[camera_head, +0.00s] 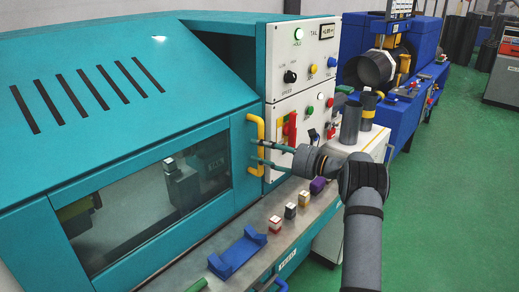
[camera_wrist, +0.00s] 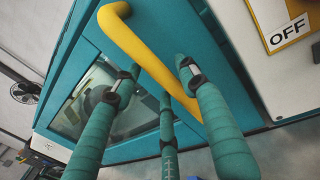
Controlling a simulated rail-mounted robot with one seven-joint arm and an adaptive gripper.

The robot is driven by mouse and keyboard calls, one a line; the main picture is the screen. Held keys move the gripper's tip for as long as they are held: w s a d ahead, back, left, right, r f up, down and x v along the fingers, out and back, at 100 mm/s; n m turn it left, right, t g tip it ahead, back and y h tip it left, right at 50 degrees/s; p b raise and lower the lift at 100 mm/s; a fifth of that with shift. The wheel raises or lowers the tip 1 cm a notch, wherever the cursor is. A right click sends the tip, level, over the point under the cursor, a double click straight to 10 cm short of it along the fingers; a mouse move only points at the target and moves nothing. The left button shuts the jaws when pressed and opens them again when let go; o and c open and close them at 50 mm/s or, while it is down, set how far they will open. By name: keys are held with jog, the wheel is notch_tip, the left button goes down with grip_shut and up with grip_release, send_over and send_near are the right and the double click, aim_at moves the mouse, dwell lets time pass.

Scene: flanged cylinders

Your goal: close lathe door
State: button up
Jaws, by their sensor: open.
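The teal lathe door (camera_head: 238,135) has a large window (camera_head: 150,195) and a yellow vertical handle (camera_head: 261,128) at its right edge. The door's lower right edge lies close to the white control panel; I cannot tell whether it is fully shut. My gripper (camera_head: 254,153) is at the handle, reaching in from the right with its teal fingers open. In the wrist view, the fingers of my gripper (camera_wrist: 160,76) spread around the yellow handle (camera_wrist: 135,43), one on its right and two on its left or below. Contact with the handle cannot be made out.
The control panel (camera_head: 298,52) with knobs and buttons stands right of the door. Grey cylinders (camera_head: 350,122) stand behind my arm. Green floor is clear at right.

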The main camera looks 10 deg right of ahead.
jog(key=v, duration=1.1)
jog(key=x, duration=1.2)
